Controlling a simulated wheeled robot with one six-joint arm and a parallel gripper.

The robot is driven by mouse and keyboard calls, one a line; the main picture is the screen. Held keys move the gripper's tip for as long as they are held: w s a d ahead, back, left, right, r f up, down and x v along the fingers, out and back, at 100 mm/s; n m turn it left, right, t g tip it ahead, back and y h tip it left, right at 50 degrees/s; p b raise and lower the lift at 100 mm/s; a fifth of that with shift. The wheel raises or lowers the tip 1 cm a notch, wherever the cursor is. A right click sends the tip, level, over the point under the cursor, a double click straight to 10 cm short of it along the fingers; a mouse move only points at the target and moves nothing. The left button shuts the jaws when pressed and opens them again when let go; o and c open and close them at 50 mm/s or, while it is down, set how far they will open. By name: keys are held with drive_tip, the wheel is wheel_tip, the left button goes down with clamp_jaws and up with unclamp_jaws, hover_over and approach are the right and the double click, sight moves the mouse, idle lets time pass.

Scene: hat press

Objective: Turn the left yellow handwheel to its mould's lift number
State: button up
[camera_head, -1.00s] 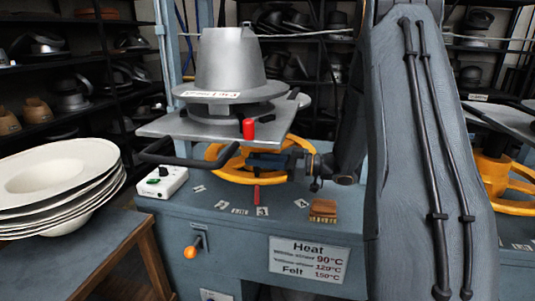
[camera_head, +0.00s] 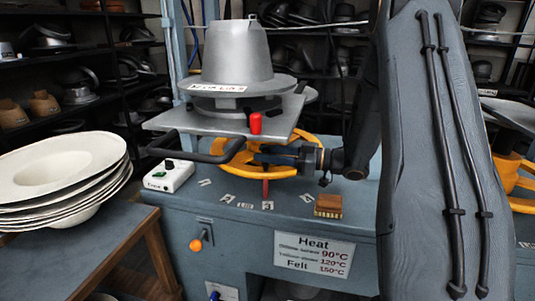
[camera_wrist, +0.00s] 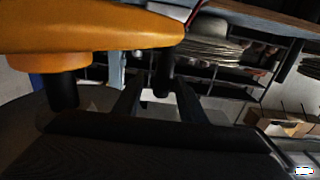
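The left yellow handwheel (camera_head: 240,162) lies flat under the press plate, which hides part of its rim. A grey hat mould (camera_head: 237,55) stands above, with a white label (camera_head: 218,88) that seems to end in 3. A red pointer (camera_head: 265,188) stands below the wheel, close to the number card 3 (camera_head: 267,205). My gripper (camera_head: 262,157) is at the wheel's right part. In the wrist view, the orange wheel (camera_wrist: 90,30) fills the upper left. My two fingers stand apart, with a dark peg (camera_wrist: 163,78) between them; contact cannot be made out.
A red-tipped lever (camera_head: 255,123) juts from the plate above the wheel. A black bar handle (camera_head: 190,152) and a white control box (camera_head: 168,176) are left of it. A wooden brush (camera_head: 328,206) lies on the bench at right. Stacked white hat blanks (camera_head: 60,170) stand at left.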

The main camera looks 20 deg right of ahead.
drive_tip(key=b+v, duration=0.1)
drive_tip(key=v, duration=0.6)
drive_tip(key=shift+s+d, duration=0.2)
drive_tip(key=shift+d, duration=0.15)
